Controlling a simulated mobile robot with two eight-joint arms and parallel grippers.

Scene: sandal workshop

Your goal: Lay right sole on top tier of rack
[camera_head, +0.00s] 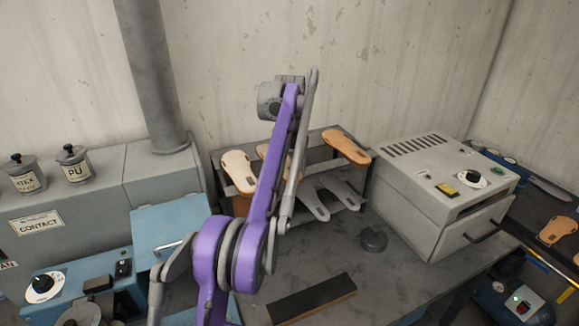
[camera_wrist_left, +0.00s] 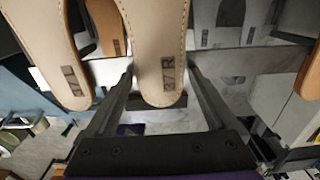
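A tan right sole (camera_wrist_left: 157,55) marked R shows in the left wrist view, its heel toward me between the fingers of my left gripper (camera_wrist_left: 161,70). The fingers stand apart, their tips close to the sole's two edges; I cannot tell if they press on it. A tan left sole (camera_wrist_left: 55,60) marked L lies beside it, to the left. In the head view the rack (camera_head: 222,180) stands against the wall, with soles along its top tier. My left arm reaches over the rack and partly hides the middle sole; the fingers are hidden there. My right gripper is not in view.
An orange-tan sole (camera_head: 347,147) lies at the rack's top right. Grey soles (camera_head: 312,197) lie on the lower tier. A grey oven-like box (camera_head: 440,190) stands right of the rack, a dark round weight (camera_head: 373,238) in front. A dark bar (camera_head: 312,297) lies at the table front.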

